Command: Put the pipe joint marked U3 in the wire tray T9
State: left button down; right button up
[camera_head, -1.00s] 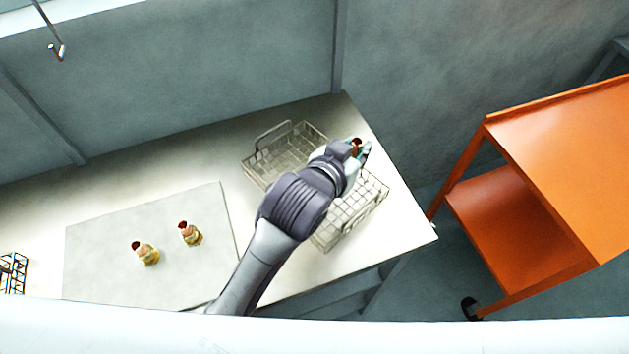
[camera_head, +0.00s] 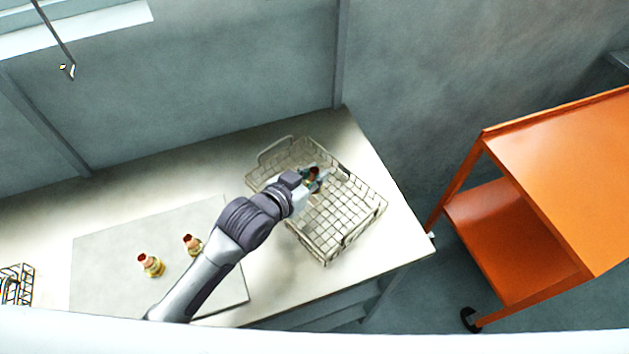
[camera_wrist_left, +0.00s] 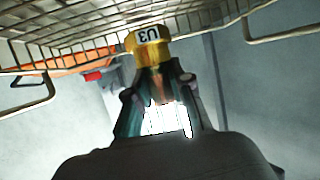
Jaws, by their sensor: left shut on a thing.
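My left gripper (camera_head: 314,181) is shut on a brass pipe joint over the wire tray (camera_head: 330,215), toward its back half. No T9 label is readable. My right gripper is not in view.
Two more pipe joints (camera_head: 151,265) (camera_head: 193,244) stand on a grey mat (camera_head: 110,255) to the left. A dark wire rack (camera_head: 17,285) sits at the far left. An orange cart (camera_head: 560,170) stands right of the table. The table's right end is clear.

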pick_arm(q)
notch_tip(320, 180, down, 3)
jog(key=shift+r, duration=0.2)
jog(key=shift+f, duration=0.45)
jog(key=c, duration=1)
grip_release()
jog(key=shift+s, duration=0.1)
jog(key=shift+c, duration=0.2)
